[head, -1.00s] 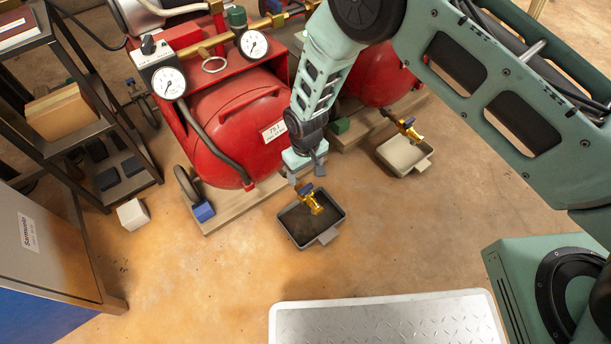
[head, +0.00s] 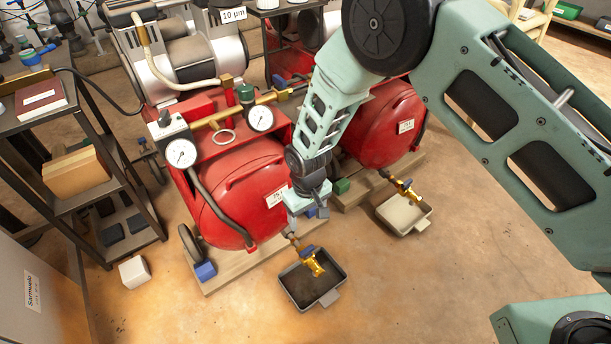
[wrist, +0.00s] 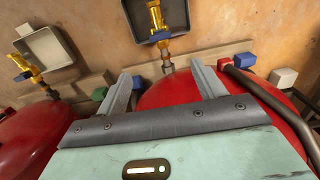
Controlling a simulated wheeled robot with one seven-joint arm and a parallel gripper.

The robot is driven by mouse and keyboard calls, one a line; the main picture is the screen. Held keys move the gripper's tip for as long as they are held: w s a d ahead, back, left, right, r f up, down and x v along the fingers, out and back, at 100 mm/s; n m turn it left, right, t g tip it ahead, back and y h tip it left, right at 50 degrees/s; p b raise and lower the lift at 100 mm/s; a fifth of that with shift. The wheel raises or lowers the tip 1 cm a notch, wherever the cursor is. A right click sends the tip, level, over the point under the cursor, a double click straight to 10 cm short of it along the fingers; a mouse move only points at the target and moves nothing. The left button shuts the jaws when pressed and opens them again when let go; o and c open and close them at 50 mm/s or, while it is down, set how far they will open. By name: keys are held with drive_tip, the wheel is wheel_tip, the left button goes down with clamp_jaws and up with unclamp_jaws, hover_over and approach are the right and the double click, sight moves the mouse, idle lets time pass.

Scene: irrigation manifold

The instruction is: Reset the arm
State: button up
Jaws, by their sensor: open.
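My gripper (head: 308,215) is open and empty in front of the nearer red tank (head: 240,195). In the wrist view its two fingers (wrist: 162,75) stand apart with nothing between them. A brass valve with a blue handle (head: 315,265) sits just below my gripper, over a dark tray (head: 330,296) on the floor. In the wrist view this valve (wrist: 157,20) is beyond the fingertips, apart from them. A second brass valve (head: 405,190) is over a beige tray (head: 400,222) at the right, by the other red tank (head: 385,125).
A dark metal shelf (head: 113,183) with books and boxes stands at the left. A white block (head: 134,272) is on the floor. Two gauges (head: 181,153) and brass piping rise above the nearer tank. The floor in front of the trays is clear.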

drive_tip(key=s+d+r, duration=0.2)
drive_tip(key=s+r, duration=0.3)
drive_tip(key=r, duration=0.4)
drive_tip(key=s+d+r+y, duration=0.1)
drive_tip(key=s+r, duration=0.4)
drive_tip(key=r, duration=0.4)
drive_tip(key=s+d+r, duration=0.2)
drive_tip(key=s+r, duration=0.3)
drive_tip(key=r, duration=0.4)
drive_tip(key=s+d+r+n+p, duration=0.1)
drive_tip(key=s+d+r, duration=0.5)
drive_tip(key=s, duration=0.4)
wheel_tip(320, 180, up, 33)
drive_tip(key=d+p, duration=0.1)
drive_tip(key=p, duration=3.3)
drive_tip(key=shift+w, duration=0.3)
